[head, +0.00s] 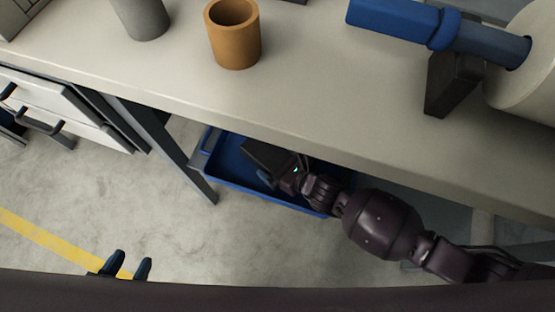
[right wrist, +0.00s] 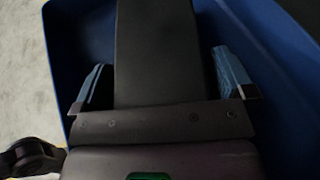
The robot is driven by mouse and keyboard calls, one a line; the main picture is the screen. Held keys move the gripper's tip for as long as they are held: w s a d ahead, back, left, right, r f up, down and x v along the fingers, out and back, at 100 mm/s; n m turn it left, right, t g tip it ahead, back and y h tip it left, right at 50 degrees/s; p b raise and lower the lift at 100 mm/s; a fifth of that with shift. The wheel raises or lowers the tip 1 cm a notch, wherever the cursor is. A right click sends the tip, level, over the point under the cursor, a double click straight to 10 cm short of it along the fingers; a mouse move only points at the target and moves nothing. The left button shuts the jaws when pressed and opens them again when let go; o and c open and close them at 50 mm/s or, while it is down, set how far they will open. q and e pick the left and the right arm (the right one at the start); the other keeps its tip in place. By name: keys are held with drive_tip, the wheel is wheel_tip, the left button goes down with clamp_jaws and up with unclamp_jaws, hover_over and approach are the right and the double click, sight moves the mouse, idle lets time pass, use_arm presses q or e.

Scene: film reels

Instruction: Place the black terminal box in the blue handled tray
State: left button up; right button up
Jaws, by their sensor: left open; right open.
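The blue handled tray (head: 262,192) is below the worktop, partly hidden by the table edge and my right arm. The black terminal box (head: 262,152) is inside the tray's outline, at my right gripper (head: 284,172). In the right wrist view the black terminal box (right wrist: 156,50) lies between the two fingers of my right gripper (right wrist: 161,78), with a gap on each side, and the blue tray (right wrist: 77,40) is behind it. Whether the box rests on the tray floor is hard to tell. My left gripper (head: 130,264) is open and empty at the lower left, above the floor.
The worktop (head: 180,75) spans the view above the tray. On it are an orange cup (head: 233,38), a grey cylinder (head: 141,15) and a blue-handled roller (head: 480,42) on a dark stand. A table leg (head: 185,165) stands left of the tray. White drawers (head: 60,115) are farther left.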

drive_tip(key=shift+d+r, duration=0.1)
drive_tip(key=shift+r, duration=0.15)
drive_tip(key=p+v, duration=0.3)
drive_tip(key=v, duration=0.7)
drive_tip(key=shift+s+d+r+p, duration=0.15)
drive_tip(key=shift+s+d+p, duration=0.1)
drive_tip(key=shift+p, duration=0.15)
drive_tip(key=shift+s+d, duration=0.35)
drive_tip(key=shift+s, duration=0.05)
drive_tip(key=shift+s, duration=0.1)
